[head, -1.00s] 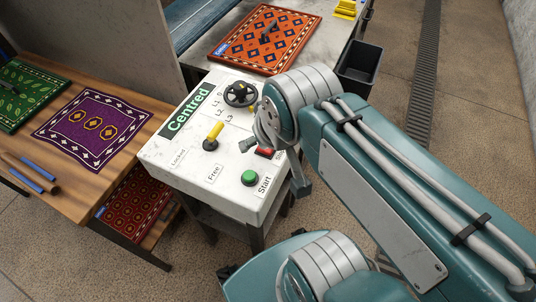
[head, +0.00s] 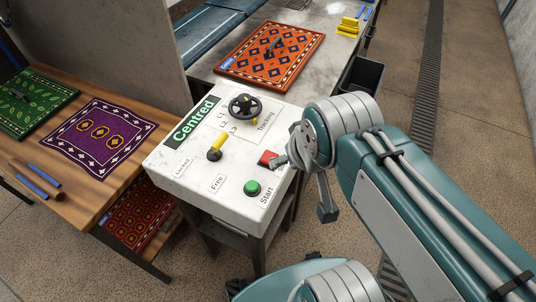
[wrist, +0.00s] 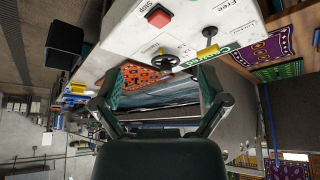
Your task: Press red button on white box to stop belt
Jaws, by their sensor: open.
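The white box (head: 222,206) is a control panel in the middle of the head view. Its red button (head: 268,158) is near the right edge, above the green Start button (head: 252,188). In the wrist view the red button (wrist: 158,18) is at the top, beside an upside-down Stop label. My gripper (wrist: 162,88) is open and empty there, its two fingers spread apart, with the red button beyond them. In the head view my wrist is right of the box, and a grey part of it lies close to the red button. I cannot tell whether it touches.
The panel also has a black handwheel (head: 244,107) and a yellow-handled lever (head: 215,147). An orange rug (head: 290,50) lies on the belt table behind. A purple rug (head: 98,140) lies on the wooden table at left. A black bin (head: 362,76) stands at right.

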